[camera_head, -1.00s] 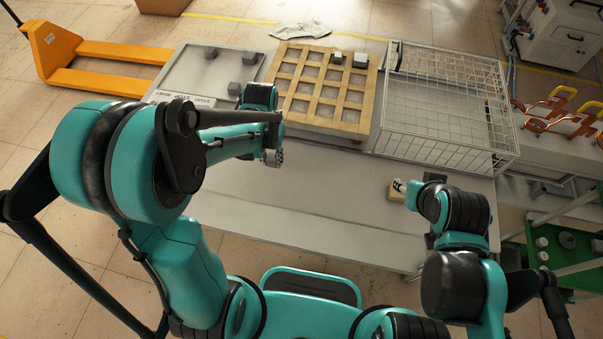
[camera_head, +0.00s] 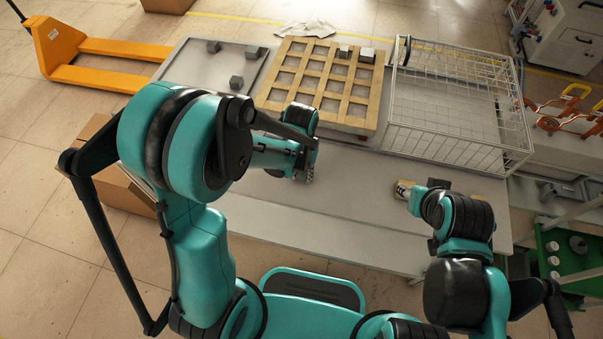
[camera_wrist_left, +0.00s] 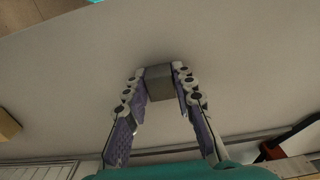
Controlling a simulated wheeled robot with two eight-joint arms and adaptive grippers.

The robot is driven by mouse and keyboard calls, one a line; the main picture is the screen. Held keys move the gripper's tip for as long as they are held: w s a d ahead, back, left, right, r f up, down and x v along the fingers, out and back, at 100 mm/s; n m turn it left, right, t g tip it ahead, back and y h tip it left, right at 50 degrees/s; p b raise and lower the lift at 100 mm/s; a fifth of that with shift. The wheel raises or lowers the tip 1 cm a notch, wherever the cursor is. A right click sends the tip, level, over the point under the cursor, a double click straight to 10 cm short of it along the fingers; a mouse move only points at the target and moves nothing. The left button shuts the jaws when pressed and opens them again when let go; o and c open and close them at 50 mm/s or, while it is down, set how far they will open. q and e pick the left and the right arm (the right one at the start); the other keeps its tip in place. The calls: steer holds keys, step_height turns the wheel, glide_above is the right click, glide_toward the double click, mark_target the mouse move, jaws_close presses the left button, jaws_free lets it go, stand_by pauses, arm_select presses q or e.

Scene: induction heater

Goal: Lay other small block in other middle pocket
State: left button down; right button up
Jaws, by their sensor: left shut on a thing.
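My left gripper (camera_wrist_left: 160,80) is shut on a small grey block (camera_wrist_left: 159,86) between its fingertips in the left wrist view. In the head view the left gripper (camera_head: 303,170) is over the light table, in front of the wooden pocket tray (camera_head: 330,88); the held block cannot be made out there. Two small grey blocks, one (camera_head: 343,51) and another (camera_head: 367,55), sit in far-row pockets of the tray. The middle pockets in view look empty. My right gripper (camera_head: 412,192) is low over the table at right, its fingers not clear.
A grey board (camera_head: 205,72) left of the tray carries more grey blocks (camera_head: 236,83). A wire basket (camera_head: 455,105) stands close to the tray's right side. The table front (camera_head: 330,215) is clear.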

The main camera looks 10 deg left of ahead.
arm_select(q)
steer(key=shift+f, duration=0.25)
steer(key=c, duration=1.3)
jaws_free()
steer(key=shift+r, duration=0.1)
steer(key=shift+o, duration=0.2)
steer(key=shift+r, duration=0.1)
